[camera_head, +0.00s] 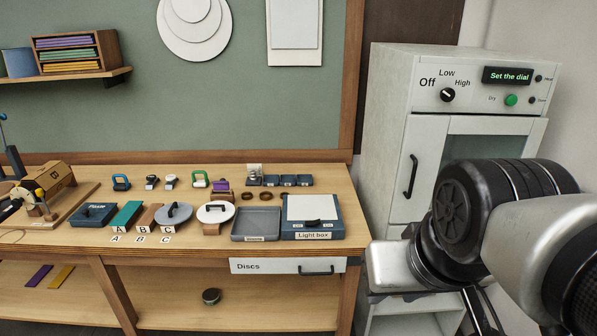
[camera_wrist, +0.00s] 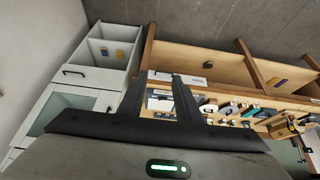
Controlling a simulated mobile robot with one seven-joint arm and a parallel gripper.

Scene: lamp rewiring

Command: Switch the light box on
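The light box (camera_head: 330,229) is a dark blue box with a pale top panel, at the right end of the workbench in the head view. A small dark part (camera_head: 313,222) sits at the front of its panel, above the "Light box" label; I cannot tell its switch position. The panel looks plain white, with no clear glow. In the wrist view my gripper (camera_wrist: 160,78) is open and empty, its two dark fingers apart. The light box (camera_wrist: 160,103) shows between them, partly hidden. My arm is at the right in the head view, apart from the box.
A grey tray (camera_head: 256,238) stands left of the light box. Discs, straps and watches lie farther left. The Discs drawer (camera_head: 275,266) is shut below the bench top (camera_head: 200,245). A white cabinet (camera_head: 388,130) with a dial stands at the right, behind my arm.

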